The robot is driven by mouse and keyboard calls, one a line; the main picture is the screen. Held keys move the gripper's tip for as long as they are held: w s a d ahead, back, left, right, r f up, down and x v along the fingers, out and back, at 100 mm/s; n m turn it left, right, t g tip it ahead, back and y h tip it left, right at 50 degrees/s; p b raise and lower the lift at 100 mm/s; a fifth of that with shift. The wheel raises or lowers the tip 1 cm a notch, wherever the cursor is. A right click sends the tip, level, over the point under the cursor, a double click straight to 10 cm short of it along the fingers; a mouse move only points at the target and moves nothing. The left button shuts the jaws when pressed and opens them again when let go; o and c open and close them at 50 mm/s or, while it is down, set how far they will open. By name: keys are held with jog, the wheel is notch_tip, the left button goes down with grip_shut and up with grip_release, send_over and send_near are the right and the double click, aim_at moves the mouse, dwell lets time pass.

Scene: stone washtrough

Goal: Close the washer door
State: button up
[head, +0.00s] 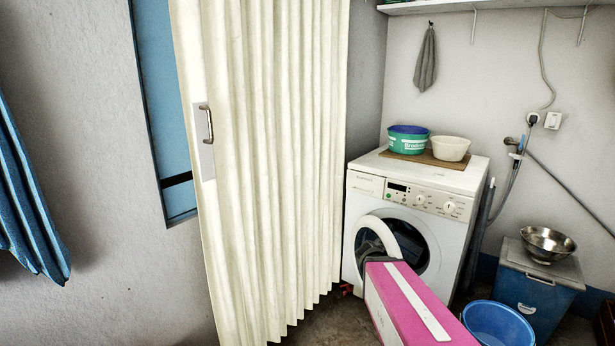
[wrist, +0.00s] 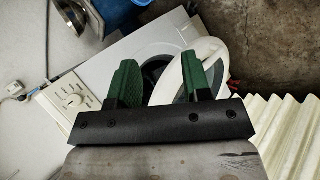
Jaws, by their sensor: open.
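The white washer (head: 455,245) stands against the back wall, with its control panel on top front. Its round door (head: 387,230) has a white rim and stands open, swung out from the dark drum opening (head: 418,248). In the wrist view the door's white rim (wrist: 218,52) shows beyond my right finger. My gripper (wrist: 158,78) has two green fingers, set wide apart with nothing held between them. The right finger overlaps the door in the picture; I cannot tell if they touch. In the head view my pink arm hides the lower part of the door and most of my gripper.
A cream folding curtain (head: 270,180) hangs close to the left of the washer. A green tub (head: 408,143) and a cream bowl (head: 451,148) stand on the washer. A blue bucket (head: 498,323) and a blue bin (head: 540,287) with a steel bowl (head: 548,242) stand at right.

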jog(key=s+a+f+m+y, duration=0.1)
jog(key=s+a+f+y, duration=0.1)
jog(key=a+f+y, duration=0.1)
jog(key=s+a+f+m+g+y, duration=0.1)
jog(key=a+f+y, duration=0.1)
jog(key=a+y, duration=0.3)
jog(key=a, duration=0.3)
jog(key=shift+s+a+f+g, duration=0.15)
jog(key=shift+s+f+g, duration=0.15)
jog(key=shift+s+f, duration=0.1)
jog(key=shift+a+m+y, duration=0.3)
jog(key=shift+a, duration=0.05)
jog(key=c, duration=0.3)
jog(key=shift+w, duration=0.35)
grip_shut()
jog(key=m+t+h, duration=0.1)
jog(key=m+h, duration=0.3)
jog(key=m, duration=1)
send_near(385, 243)
jog(key=s+a+r, duration=0.2)
jog(key=s+a, duration=0.3)
jog(key=shift+w+d+f, duration=0.4)
jog(key=shift+d+f, duration=0.85)
jog(key=shift+f, duration=0.25)
jog(key=shift+w+d+f, duration=0.4)
jog(key=shift+d+f, duration=0.85)
jog(key=shift+f, duration=0.3)
jog(key=shift+w+d+f, duration=0.45)
jog(key=shift+d+f, duration=0.8)
jog(key=shift+f, duration=0.25)
